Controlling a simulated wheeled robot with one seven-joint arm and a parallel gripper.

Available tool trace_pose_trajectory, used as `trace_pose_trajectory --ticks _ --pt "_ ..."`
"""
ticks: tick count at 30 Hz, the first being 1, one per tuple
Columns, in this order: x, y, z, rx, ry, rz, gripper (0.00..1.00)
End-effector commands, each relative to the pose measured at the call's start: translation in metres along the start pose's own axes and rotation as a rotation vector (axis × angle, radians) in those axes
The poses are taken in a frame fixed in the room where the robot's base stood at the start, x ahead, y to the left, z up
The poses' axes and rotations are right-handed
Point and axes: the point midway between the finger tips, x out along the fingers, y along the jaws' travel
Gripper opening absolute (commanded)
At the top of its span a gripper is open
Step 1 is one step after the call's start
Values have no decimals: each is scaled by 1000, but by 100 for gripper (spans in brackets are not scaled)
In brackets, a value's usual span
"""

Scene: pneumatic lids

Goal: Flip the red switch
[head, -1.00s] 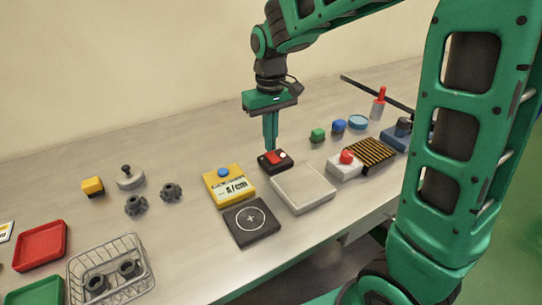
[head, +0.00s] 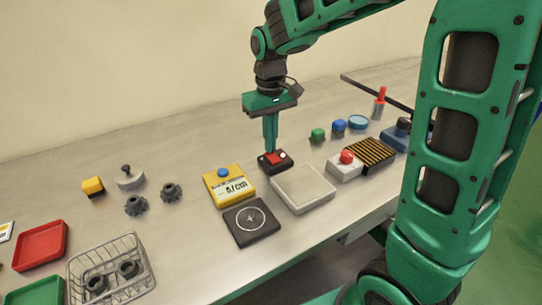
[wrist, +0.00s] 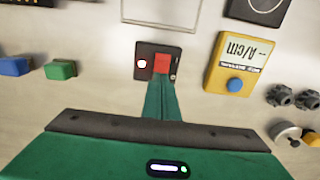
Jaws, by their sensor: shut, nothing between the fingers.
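The red switch (head: 275,158) is a red rocker on a small dark box with a white round lamp, in the middle of the bench. It also shows in the wrist view (wrist: 161,62), with the white lamp to its left. My gripper (head: 270,149) points down with its fingers shut and empty. The fingertips are right at the red rocker and cover part of it in both views. I cannot tell whether they touch it or which way the rocker is tipped.
A yellow meter with a blue button (head: 229,186) stands left of the switch box. A pale flat tray (head: 303,189) and a dark pad (head: 251,222) lie in front. A grey box with a red button (head: 346,163) and a green block (head: 317,135) are to the right.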

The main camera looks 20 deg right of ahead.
Motion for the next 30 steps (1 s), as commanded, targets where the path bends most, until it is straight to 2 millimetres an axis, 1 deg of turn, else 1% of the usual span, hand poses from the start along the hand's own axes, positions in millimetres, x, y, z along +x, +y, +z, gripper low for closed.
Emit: trace_pose_trajectory --ticks 22,26,30 --pt "10 0 0 0 -1 0 0" --pt "6 0 0 0 0 0 0" --pt "-3 0 0 0 1 0 0"
